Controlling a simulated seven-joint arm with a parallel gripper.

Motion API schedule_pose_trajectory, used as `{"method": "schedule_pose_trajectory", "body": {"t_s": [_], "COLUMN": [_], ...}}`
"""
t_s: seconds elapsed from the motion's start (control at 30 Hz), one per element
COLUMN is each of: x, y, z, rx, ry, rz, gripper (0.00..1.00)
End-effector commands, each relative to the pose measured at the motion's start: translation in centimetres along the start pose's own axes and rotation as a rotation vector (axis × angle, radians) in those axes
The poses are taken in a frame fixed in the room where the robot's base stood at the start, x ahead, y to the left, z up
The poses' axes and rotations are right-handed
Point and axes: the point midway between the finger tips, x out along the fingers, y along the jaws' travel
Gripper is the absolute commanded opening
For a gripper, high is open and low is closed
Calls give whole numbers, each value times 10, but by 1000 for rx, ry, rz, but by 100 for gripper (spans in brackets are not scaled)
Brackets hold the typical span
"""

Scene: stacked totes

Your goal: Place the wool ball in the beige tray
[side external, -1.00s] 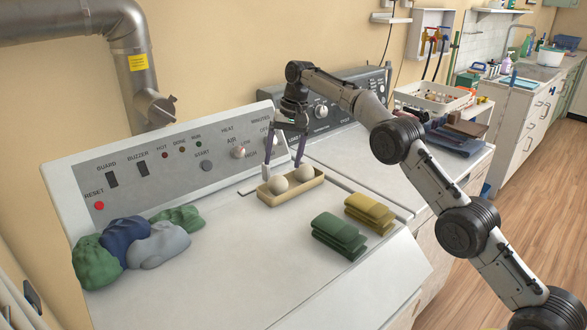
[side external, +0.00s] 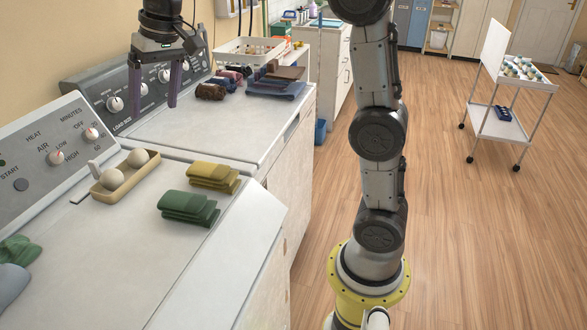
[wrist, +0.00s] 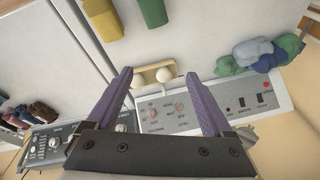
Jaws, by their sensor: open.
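The beige tray (side external: 122,184) is a small oblong box on top of the white machine nearest the camera.
Green folded cloths (side external: 188,207) and yellow ones (side external: 214,176) lie right of the tray. Crumpled cloths (side external: 15,265) lie at the lower left. Dark rolled and folded cloths (side external: 272,82) and a white basket (side external: 248,50) are farther back. A white trolley (side external: 510,120) stands at the right.

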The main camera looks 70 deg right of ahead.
Motion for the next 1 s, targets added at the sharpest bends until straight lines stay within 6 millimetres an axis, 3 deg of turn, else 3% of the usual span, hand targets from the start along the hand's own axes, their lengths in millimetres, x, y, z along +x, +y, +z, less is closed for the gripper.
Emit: {"method": "schedule_pose_trajectory", "body": {"t_s": [0.1,0.27,0.5,0.6,0.8,1.0], "x": [-19,-26,-9,3,18,20], "y": [14,35,71,83,94,95], "z": [50,116,212,241,269,271], "rx": [-57,-137,-254,-291,-331,-335], "ry": [40,90,161,182,203,203], "rz": [3,11,25,31,37,38], "gripper": [85,85,85,85,85,85]}}
